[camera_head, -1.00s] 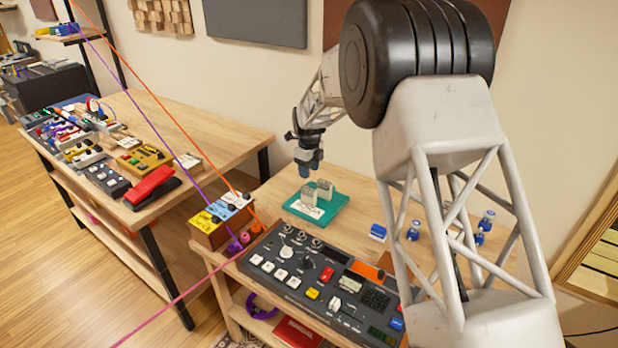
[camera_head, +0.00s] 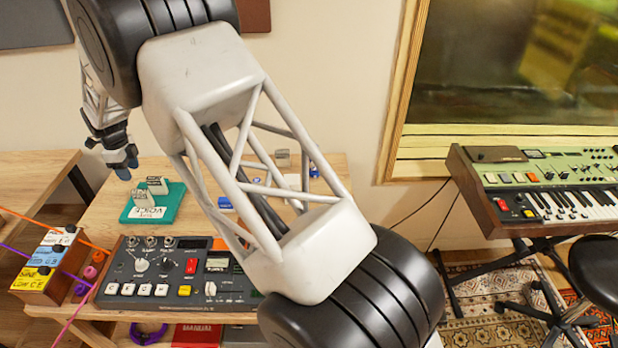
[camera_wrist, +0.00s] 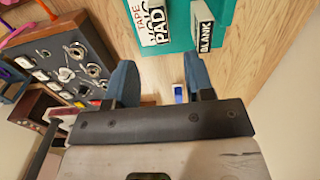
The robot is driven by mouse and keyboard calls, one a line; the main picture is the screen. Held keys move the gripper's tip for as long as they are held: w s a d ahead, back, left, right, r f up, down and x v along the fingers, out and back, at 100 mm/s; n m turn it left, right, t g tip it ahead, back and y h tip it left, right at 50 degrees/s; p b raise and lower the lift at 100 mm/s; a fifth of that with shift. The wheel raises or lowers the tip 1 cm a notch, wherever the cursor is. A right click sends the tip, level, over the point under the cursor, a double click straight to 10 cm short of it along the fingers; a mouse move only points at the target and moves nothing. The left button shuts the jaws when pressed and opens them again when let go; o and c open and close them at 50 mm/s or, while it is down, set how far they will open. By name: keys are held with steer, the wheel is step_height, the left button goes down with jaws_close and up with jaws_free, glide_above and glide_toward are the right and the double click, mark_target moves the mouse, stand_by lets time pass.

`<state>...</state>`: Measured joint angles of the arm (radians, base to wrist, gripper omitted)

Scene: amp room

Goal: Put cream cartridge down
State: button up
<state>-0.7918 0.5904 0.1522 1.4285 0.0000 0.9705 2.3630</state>
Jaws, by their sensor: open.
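A teal tray (camera_head: 172,207) lies on the wooden table. Two pale cartridges stand on it: one at the back (camera_head: 157,185) and one in front (camera_head: 143,199). In the wrist view one label (camera_wrist: 153,25) reads "TAPE" and "PAD", and the other cartridge (camera_wrist: 203,28) reads "BLANK". I cannot tell which of them is the cream cartridge. My gripper (camera_head: 122,165) hangs above the back left of the tray, clear of both cartridges. In the wrist view its blue fingers (camera_wrist: 161,82) are apart with nothing held between them.
A dark control console (camera_head: 150,268) fills the table's front. A box with blue, white and yellow tops (camera_head: 50,262) stands left of it. A blue block (camera_head: 226,203) lies right of the tray. A keyboard (camera_head: 530,185) stands far right. My arm hides part of the table.

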steer(key=shift+r, duration=0.1)
steer(key=d+r+n, duration=0.2)
steer(key=d+r, duration=0.5)
steer(key=d, duration=0.4)
steer(key=d+r+n, duration=0.2)
steer(key=d+r, duration=0.5)
steer(key=d, duration=0.4)
steer(key=s+d+r+n+t, duration=0.15)
steer(key=s+d+r, duration=0.25)
steer(key=d, duration=0.7)
steer(key=s+d+r+n, duration=0.3)
steer(key=d+r, duration=0.2)
steer(key=d, duration=0.5)
steer(key=s+d+r+n, duration=0.2)
steer(key=s+d+n, duration=0.3)
steer(key=s+d, duration=1.2)
steer(key=s+d+f+n, duration=0.2)
steer(key=s+d, duration=0.3)
steer(key=s, duration=0.3)
steer(key=s+d+f+n+t, duration=0.1)
steer(key=s+d+f+n, duration=0.1)
steer(key=s+d, duration=0.4)
steer(key=shift+s+f, duration=0.2)
steer(key=shift+s, duration=1)
